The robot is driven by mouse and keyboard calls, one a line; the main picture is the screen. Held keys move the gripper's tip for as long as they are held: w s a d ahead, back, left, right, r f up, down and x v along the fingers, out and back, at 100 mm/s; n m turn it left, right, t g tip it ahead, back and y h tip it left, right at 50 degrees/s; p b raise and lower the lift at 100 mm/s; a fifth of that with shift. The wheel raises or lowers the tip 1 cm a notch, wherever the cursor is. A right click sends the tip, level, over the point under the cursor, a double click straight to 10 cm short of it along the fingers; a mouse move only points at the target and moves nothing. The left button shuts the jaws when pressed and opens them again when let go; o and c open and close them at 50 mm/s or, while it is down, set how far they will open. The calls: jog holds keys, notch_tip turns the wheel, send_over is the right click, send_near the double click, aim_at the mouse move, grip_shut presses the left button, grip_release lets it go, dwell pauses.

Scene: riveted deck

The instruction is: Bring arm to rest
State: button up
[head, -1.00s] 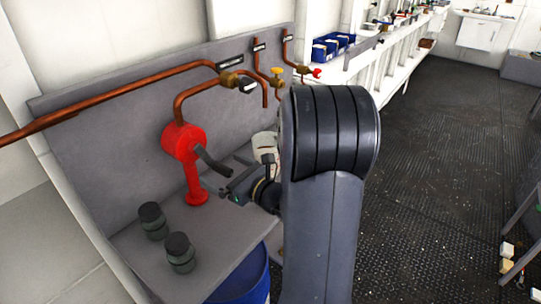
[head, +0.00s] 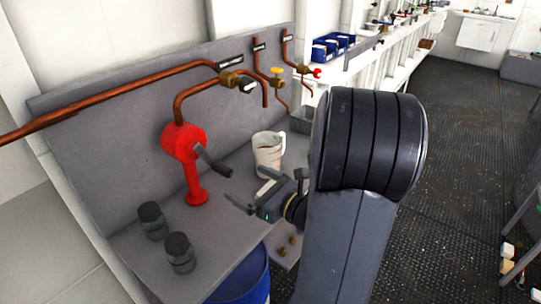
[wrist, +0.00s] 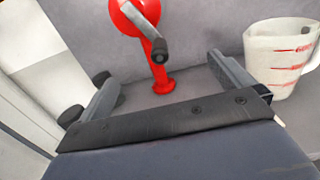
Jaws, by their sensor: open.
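My gripper (head: 247,195) is open and empty in the head view, above the front part of the grey bench (head: 205,245). The red hand pump (head: 185,155) with its dark crank handle stands on the bench behind and left of it. In the wrist view my gripper (wrist: 160,85) has its two fingers spread, with the red pump (wrist: 160,80) beyond and between them, apart from both. A white measuring jug (head: 268,153) stands on the bench behind my gripper; it also shows at the right in the wrist view (wrist: 280,55).
Two dark-lidded jars (head: 180,253) stand at the bench's front left. Copper pipes (head: 130,85) with valves run along the back panel. A blue drum (head: 245,280) stands below the bench edge. The dark floor (head: 470,150) at the right is open.

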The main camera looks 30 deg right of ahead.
aim_at(231, 174)
jog(key=shift+s, duration=0.25)
jog(key=x, duration=0.8)
jog(key=shift+w, duration=0.2)
jog(key=shift+w+d+r+p, duration=0.3)
jog(key=shift+w+r+p, duration=0.25)
jog(key=shift+p, duration=0.3)
jog(key=shift+d+r+p, duration=0.2)
jog(key=shift+d+p, duration=0.1)
jog(key=shift+d, duration=0.1)
jog(key=shift+f, duration=0.1)
